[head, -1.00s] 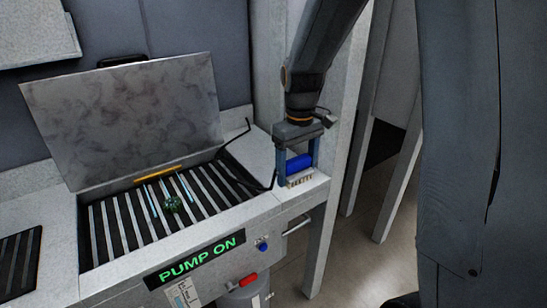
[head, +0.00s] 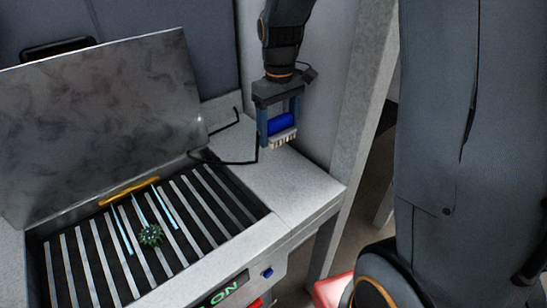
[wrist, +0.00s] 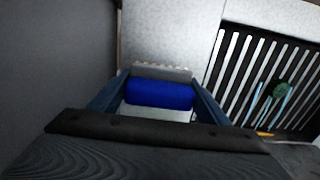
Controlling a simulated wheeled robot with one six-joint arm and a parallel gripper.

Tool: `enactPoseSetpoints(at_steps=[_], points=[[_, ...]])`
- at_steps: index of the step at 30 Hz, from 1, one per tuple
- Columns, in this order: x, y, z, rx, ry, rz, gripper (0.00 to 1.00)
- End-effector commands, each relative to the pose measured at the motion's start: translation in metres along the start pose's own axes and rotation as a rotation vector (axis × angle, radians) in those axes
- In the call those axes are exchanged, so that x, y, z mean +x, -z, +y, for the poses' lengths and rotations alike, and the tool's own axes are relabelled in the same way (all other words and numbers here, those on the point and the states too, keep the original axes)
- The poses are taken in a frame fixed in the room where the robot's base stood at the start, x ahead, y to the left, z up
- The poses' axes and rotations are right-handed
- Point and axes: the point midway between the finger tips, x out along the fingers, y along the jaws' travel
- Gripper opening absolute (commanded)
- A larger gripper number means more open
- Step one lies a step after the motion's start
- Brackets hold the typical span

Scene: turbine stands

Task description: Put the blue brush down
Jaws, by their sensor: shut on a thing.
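The blue brush (head: 281,123) has a blue handle and a pale bristle edge on its lower side. My gripper (head: 279,136) is shut on it, with a finger on each side, over the bare right-hand worktop (head: 290,185) of the wash stand. In the wrist view the brush (wrist: 160,93) lies level between the two fingers of my gripper (wrist: 160,82), bristles facing away toward the pale worktop (wrist: 170,35). I cannot tell for sure whether the bristles touch the surface.
Left of the brush is a slatted basin (head: 75,270) holding a green spiky part (head: 151,235) and light blue streams. A raised metal lid (head: 100,120) stands behind it. A black bent hose (head: 228,161) reaches onto the worktop. Free worktop lies in front of the brush.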

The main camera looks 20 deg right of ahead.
Motion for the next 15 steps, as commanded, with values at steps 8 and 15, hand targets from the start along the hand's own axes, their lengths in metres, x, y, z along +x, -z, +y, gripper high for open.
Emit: enactPoseSetpoints(at_steps=[8,15], points=[[0.04,-0.001,-0.001,-0.001,0.002,-0.004,0.42],[0.063,-0.001,0.0,0.0,0.001,-0.003,0.42]])
